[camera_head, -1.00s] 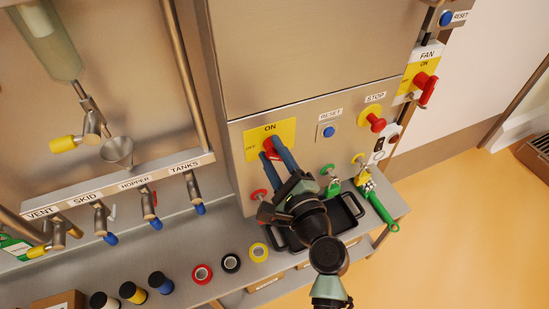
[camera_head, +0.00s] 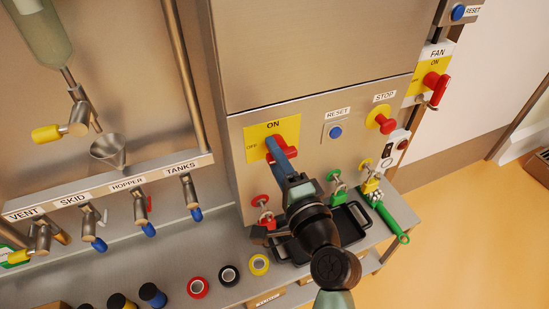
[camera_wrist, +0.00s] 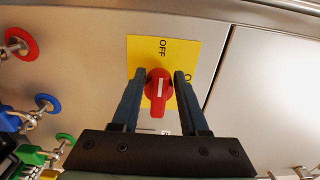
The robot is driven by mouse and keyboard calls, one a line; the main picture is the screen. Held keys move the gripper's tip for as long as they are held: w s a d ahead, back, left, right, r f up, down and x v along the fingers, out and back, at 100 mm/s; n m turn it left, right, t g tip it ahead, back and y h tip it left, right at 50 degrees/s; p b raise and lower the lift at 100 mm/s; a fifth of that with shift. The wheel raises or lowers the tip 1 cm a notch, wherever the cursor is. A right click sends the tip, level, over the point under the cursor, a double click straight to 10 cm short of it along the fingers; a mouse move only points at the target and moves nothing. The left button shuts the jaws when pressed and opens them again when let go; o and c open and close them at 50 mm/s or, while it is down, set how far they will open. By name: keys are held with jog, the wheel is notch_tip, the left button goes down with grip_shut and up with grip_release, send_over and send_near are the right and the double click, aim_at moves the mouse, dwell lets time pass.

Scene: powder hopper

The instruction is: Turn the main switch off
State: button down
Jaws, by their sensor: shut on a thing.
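The main switch is a red rotary handle (camera_head: 290,152) on a yellow plate (camera_head: 263,128) marked ON at the top and OFF at the left. It also shows in the wrist view as a red knob (camera_wrist: 159,92) with a white stripe, in line with the OFF label. My gripper (camera_head: 275,144) is at the plate with its blue fingers shut on the knob, one on each side in the wrist view (camera_wrist: 160,78). In the head view the fingers hide part of the knob, and its red end points right.
A blue RESET button (camera_head: 335,132), a red STOP button (camera_head: 385,123) and the red FAN switch (camera_head: 436,86) are to the right. Padlocks, including a green one (camera_head: 337,187), and a black tray (camera_head: 350,220) lie below. Coloured tape rolls (camera_head: 259,265) sit on the shelf.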

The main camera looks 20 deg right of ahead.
jog(key=shift+f, duration=0.1)
dwell(0.3)
jog(key=c, duration=0.8)
grip_release()
jog(key=shift+o, duration=0.2)
jog(key=s+b, duration=0.1)
jog(key=s, duration=1.2)
jog(key=shift+d, duration=0.25)
